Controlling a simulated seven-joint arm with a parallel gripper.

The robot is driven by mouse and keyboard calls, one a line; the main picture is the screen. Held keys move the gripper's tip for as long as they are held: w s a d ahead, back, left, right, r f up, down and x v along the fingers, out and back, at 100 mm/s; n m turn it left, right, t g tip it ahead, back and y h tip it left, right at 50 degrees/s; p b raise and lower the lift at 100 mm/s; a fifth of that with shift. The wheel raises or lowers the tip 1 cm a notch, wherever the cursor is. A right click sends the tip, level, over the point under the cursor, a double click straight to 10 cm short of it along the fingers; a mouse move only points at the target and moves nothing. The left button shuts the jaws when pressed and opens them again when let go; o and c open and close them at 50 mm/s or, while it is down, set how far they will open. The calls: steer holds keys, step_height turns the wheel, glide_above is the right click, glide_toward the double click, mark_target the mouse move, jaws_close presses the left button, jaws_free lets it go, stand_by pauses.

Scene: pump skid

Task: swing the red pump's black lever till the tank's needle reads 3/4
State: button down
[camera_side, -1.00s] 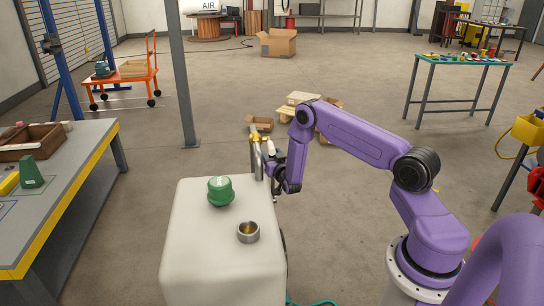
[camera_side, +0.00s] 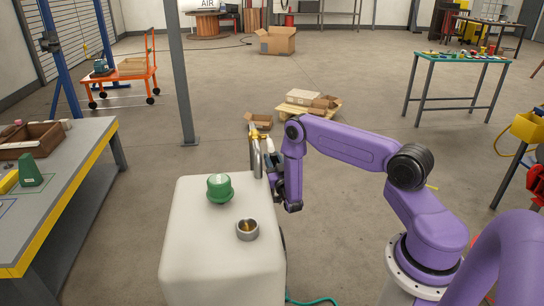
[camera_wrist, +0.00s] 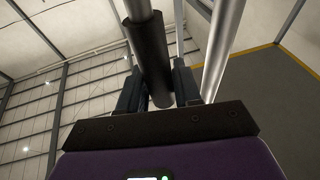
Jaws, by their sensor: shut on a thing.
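The white tank (camera_side: 215,262) stands in the side view with a green cap (camera_side: 219,188) and a round metal-rimmed fitting (camera_side: 247,229) on top. I cannot make out a needle or reading. The black lever (camera_wrist: 150,52) crosses the wrist view as a dark round sleeve on a grey rod. My gripper (camera_wrist: 158,88) is shut on this sleeve, with one finger on each side. In the side view, my gripper (camera_side: 274,172) is low beside the tank's far right corner. The red pump's body is hidden, seemingly behind the tank.
Upright metal pipes with brass-coloured tops (camera_side: 256,136) stand at the tank's back edge, close to my gripper. A workbench (camera_side: 75,178) is at left.

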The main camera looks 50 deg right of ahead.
steer(key=shift+s+a+f+t, duration=0.15)
steer(key=shift+s+a+t, duration=0.35)
steer(key=shift+s+a, duration=0.1)
steer(key=c, duration=0.9)
jaws_free()
steer(key=shift+s+a, duration=0.1)
steer(key=shift+v, duration=2.45)
steer(key=shift+r, duration=3.45)
steer(key=shift+o, duration=0.2)
